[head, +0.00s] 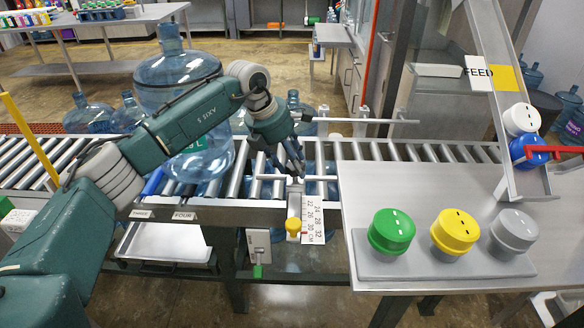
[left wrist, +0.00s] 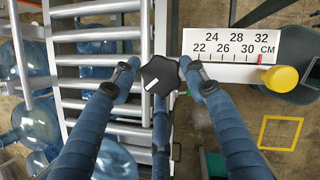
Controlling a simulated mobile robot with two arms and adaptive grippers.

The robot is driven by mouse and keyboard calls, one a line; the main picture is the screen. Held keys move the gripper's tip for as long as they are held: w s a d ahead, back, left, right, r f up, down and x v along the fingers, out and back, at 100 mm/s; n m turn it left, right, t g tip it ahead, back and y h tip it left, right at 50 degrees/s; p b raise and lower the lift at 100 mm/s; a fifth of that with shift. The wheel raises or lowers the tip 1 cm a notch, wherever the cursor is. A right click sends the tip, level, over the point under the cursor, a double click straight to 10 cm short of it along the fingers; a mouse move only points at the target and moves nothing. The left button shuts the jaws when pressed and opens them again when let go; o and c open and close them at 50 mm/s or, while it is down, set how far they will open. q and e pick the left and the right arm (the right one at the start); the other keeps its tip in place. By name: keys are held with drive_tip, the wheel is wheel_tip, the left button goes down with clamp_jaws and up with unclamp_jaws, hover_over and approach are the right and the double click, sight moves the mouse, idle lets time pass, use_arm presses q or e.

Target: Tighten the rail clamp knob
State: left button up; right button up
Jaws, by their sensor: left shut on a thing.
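The black rail clamp knob (left wrist: 160,75) with a white mark shows in the left wrist view, at the rail edge beside a white centimetre scale (left wrist: 231,46). My left gripper (left wrist: 158,78) has one blue finger on each side of the knob and is shut on it. In the head view my left gripper (head: 297,172) points down at the conveyor's near edge and hides the knob. A yellow round end piece (head: 293,226) sits below, next to the scale (head: 312,220). A red pointer (left wrist: 267,58) stands near 32. My right gripper is not in view.
A large blue water jug (head: 181,85) stands on the roller conveyor (head: 375,150) behind my left arm. At right is a metal table (head: 360,187) with green (head: 391,231), yellow (head: 455,231) and grey caps (head: 513,231), and a sloped cap chute (head: 488,80).

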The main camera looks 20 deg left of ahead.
use_arm(q)
drive_tip(key=m, duration=0.2)
drive_tip(key=m+g+h, duration=0.1)
drive_tip(key=shift+w+d+r+m, duration=0.2)
drive_tip(key=shift+w+r+m, duration=0.1)
drive_tip(key=shift+r+m, duration=0.1)
drive_tip(key=shift+w+d+m+g+h, duration=0.15)
drive_tip(key=shift+m+g, duration=0.3)
drive_tip(key=shift+m, duration=0.65)
drive_tip(key=shift+s+a+m+g+h, duration=0.15)
drive_tip(key=shift+m+g, duration=0.3)
drive_tip(key=shift+m, duration=0.65)
drive_tip(key=shift+w, duration=0.1)
drive_tip(key=shift+d, duration=0.1)
drive_tip(key=o, duration=1.1)
drive_tip(key=shift+s+d+f, duration=0.1)
drive_tip(key=shift+s+d, duration=0.05)
drive_tip(key=shift+s, duration=0.05)
